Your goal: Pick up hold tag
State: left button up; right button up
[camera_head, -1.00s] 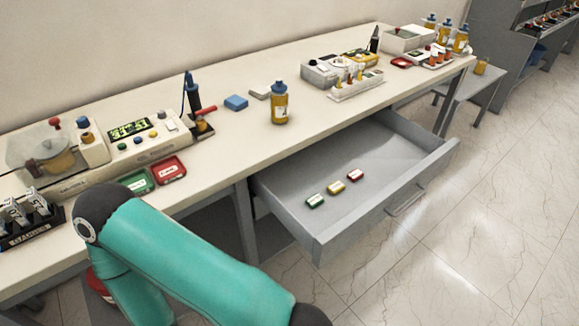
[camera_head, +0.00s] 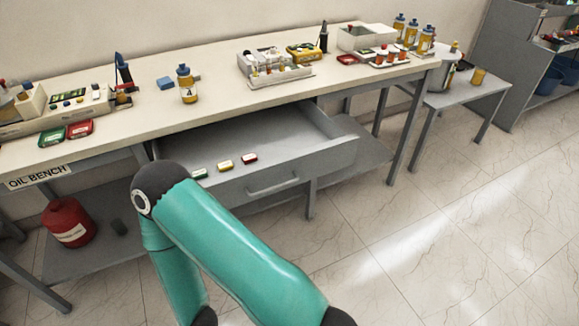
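Three small tags lie in a row in the open grey drawer (camera_head: 300,140) under the bench: a green tag (camera_head: 200,174), a yellow tag (camera_head: 225,164) and a red tag (camera_head: 249,158). Each has a pale label face, too small to read, so I cannot tell which is the hold tag. One of my teal arms crosses the lower middle of the view, its elbow in front of the drawer's left end. Neither of my grippers is in view.
The long bench (camera_head: 130,110) carries an amber bottle (camera_head: 187,88), a red tray (camera_head: 80,132), a green tray (camera_head: 51,137) and instruments. A red can (camera_head: 69,222) stands on the lower shelf. A side table (camera_head: 470,92) stands at right. The tiled floor (camera_head: 430,250) at right is clear.

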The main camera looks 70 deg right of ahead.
aim_at(247, 158)
jog(key=k, duration=0.85)
jog(key=z, duration=1.05)
jog(key=i, duration=0.9)
jog(key=z, duration=0.2)
